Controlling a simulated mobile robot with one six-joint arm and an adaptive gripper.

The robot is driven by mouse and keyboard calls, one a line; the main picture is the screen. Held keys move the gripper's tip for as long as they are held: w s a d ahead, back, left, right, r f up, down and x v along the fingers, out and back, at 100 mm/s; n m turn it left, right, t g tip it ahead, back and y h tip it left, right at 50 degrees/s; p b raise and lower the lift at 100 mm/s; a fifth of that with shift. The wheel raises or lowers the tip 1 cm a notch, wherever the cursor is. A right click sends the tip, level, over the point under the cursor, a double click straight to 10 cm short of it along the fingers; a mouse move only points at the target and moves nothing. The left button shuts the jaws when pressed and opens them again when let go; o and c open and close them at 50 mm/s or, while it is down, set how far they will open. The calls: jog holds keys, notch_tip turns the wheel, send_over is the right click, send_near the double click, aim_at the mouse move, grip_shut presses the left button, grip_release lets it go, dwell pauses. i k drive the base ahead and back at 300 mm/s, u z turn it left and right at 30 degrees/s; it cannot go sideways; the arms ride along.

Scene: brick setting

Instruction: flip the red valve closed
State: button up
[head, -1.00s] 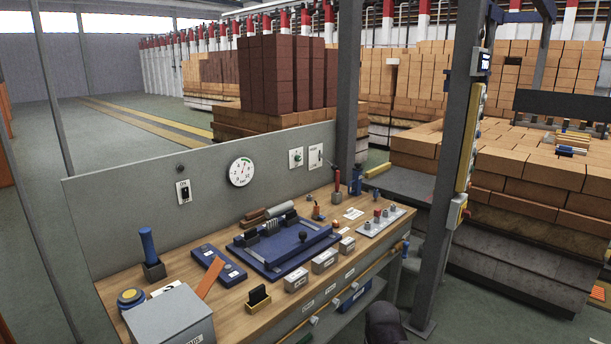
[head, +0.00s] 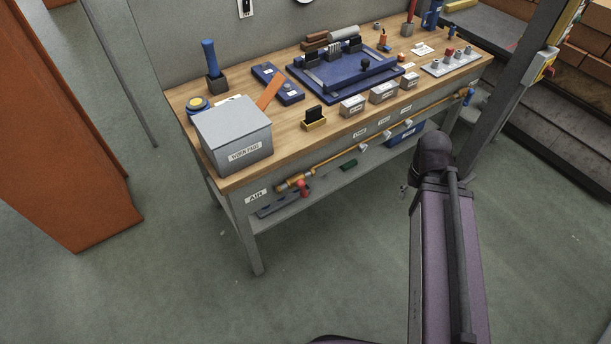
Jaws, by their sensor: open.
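The red valve (head: 303,187) is small in the head view, at the left end of a yellow-orange pipe (head: 347,153) that runs along the front of the workbench, under its top. The valve's handle is too small to tell its exact angle. A white "AIR" label (head: 256,197) is on the bench frame left of it. My gripper is not seen; only purple-grey and black links of my arm show at the lower right, apart from the valve.
The wooden workbench (head: 338,128) carries a grey box (head: 233,136), a blue fixture (head: 345,77) and small labelled blocks. A blue bin (head: 405,135) sits on the lower shelf. An orange-brown panel (head: 62,130) stands left. Floor before the bench is clear.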

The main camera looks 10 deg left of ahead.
aim_at(300, 183)
jog(key=u, duration=0.85)
jog(key=k, duration=0.6)
jog(key=z, duration=0.45)
